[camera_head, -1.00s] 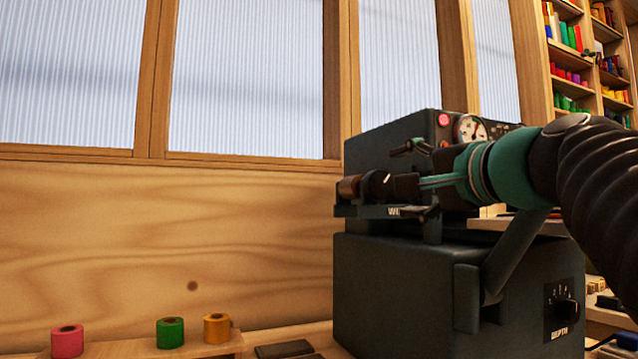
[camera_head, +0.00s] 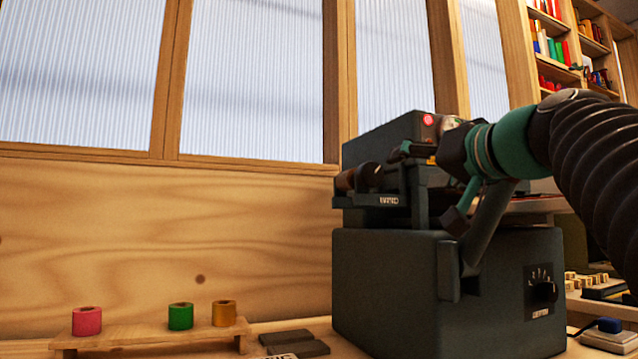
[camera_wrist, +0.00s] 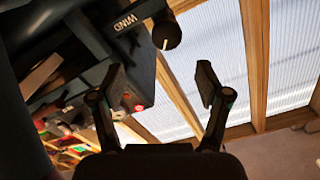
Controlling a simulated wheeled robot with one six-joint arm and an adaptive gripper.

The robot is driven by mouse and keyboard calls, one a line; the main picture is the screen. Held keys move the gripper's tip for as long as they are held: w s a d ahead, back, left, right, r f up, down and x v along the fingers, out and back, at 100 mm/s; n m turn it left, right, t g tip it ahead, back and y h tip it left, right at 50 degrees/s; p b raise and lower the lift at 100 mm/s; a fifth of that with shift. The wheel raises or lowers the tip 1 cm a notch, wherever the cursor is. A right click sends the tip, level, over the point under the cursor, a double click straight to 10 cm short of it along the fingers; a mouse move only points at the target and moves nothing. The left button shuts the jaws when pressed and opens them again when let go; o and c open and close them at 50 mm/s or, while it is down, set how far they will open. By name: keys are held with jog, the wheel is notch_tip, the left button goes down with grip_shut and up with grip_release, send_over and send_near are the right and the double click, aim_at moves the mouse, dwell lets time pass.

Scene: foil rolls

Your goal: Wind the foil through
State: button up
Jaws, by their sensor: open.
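The dark grey press (camera_head: 420,290) stands right of centre in the head view. On its upper left sits a dark cylindrical knob with a brown end (camera_head: 362,178), above a ledge marked WIND (camera_head: 388,201). In the wrist view the knob (camera_wrist: 166,33) shows a pale line on its face, beside the WIND label (camera_wrist: 126,22). My gripper (camera_head: 437,183) is open and empty, right of the knob and apart from it. Its spread fingers also show in the wrist view (camera_wrist: 161,80), with nothing between them. My gripper hides part of the press's upper front.
A pink roll (camera_head: 87,321), a green roll (camera_head: 180,316) and a gold roll (camera_head: 224,313) stand on a low wooden rack (camera_head: 150,338) at lower left. Dark flat blocks (camera_head: 295,342) lie beside it.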

aim_at(374, 174)
jog(key=w+a+n, duration=0.1)
jog(key=w, duration=0.3)
jog(key=w+a+n+p, duration=0.1)
jog(key=w+a+n, duration=0.1)
jog(key=w, duration=0.2)
jog(key=w+a+n, duration=0.1)
jog(key=w+a, duration=0.1)
jog(key=w, duration=0.2)
jog(key=shift+r+n+p, duration=0.3)
jog(key=shift+n+p, duration=0.1)
jog(key=c, duration=1.2)
